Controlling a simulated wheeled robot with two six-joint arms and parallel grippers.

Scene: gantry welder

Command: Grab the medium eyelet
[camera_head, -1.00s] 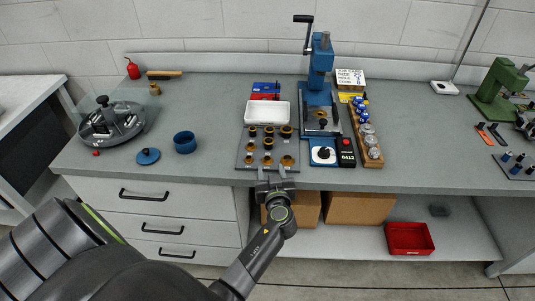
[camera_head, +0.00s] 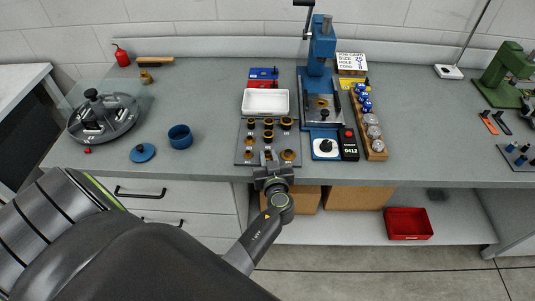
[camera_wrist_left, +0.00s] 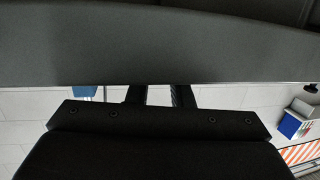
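A dark board (camera_head: 240,151) at the bench's front edge holds several brass-coloured ring-shaped eyelets in rows, of different sizes. A middle-column eyelet (camera_head: 268,136) stands just beyond my left gripper. Which one is the medium eyelet I cannot tell for sure. My left gripper (camera_head: 269,158) is over the front middle of the board, its fingers pointing away towards the eyelets. In the left wrist view its two dark fingers (camera_wrist_left: 159,95) stand apart with a gap between them; their tips are hidden behind a grey surface. I see nothing held. My right gripper is not in view.
A white tray (camera_head: 266,102) lies behind the board. A blue hand press (camera_head: 322,70) and a wooden rack (camera_head: 376,150) stand to the right. A blue cup (camera_head: 180,137) and a round turntable (camera_head: 102,118) are on the left.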

